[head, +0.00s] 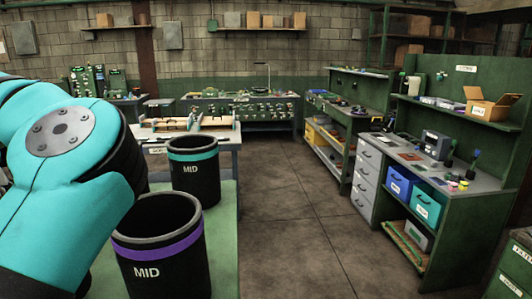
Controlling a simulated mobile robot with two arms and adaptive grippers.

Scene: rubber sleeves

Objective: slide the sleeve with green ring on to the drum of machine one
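A black sleeve with a teal-green ring (194,170), marked MID, stands upright on a green-topped table at left. A second black sleeve with a purple ring (162,247), also marked MID, stands nearer, its open top showing a hollow inside. The two sleeves are apart. My teal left arm fills the left side and hides part of the table; its gripper is not in view. My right gripper is not in view. I cannot pick out the drum of machine one.
The green tabletop (225,245) is partly clear right of the sleeves. A workbench (480,205) with drawers and bins stands at right. Benches with equipment (245,108) line the back wall. Open concrete floor (290,220) lies between the table and the right benches.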

